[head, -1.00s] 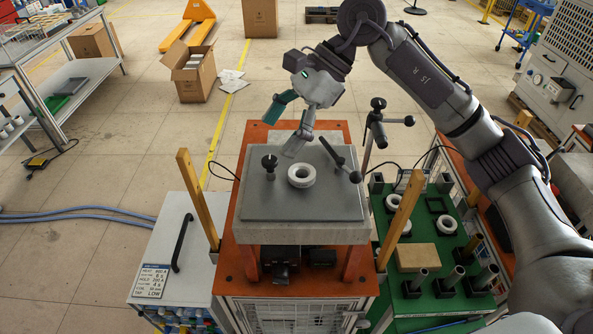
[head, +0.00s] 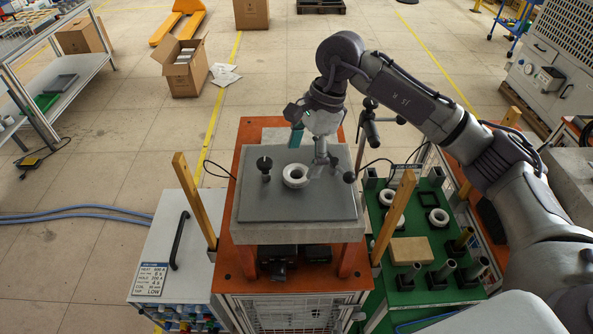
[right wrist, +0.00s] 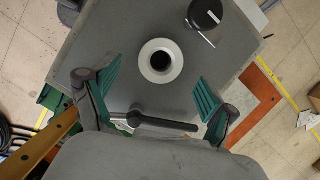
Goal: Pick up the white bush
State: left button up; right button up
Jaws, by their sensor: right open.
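The white bush (head: 295,176) is a white ring with a dark hole. It lies on the grey plate (head: 320,208) of the induction heater, near the plate's middle. My right gripper (head: 309,148) is open and empty, above the plate just behind and to the right of the bush in the head view. In the right wrist view the bush (right wrist: 161,61) shows whole, beyond and between the two green-padded fingers (right wrist: 155,90); they are apart from it. My left gripper is not in view.
A black knob (head: 265,165) stands left of the bush, and a dark lever handle (right wrist: 160,123) crosses below it in the wrist view. Wooden posts (head: 195,200) flank the heater. A green board (head: 415,235) with several rings and cylinders lies right. The plate's front is clear.

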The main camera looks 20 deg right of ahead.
aim_at(298, 168)
jog(key=p+x, duration=0.1)
jog(key=x, duration=0.2)
jog(key=shift+a+f+p, duration=0.1)
jog(key=shift+a+p, duration=0.05)
jog(key=shift+p, duration=0.15)
jog(key=shift+f, duration=0.25)
jog(key=c, duration=1.4)
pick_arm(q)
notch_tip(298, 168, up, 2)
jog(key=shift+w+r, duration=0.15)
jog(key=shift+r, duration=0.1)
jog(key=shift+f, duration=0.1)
pick_arm(e)
jog(key=shift+r, duration=0.1)
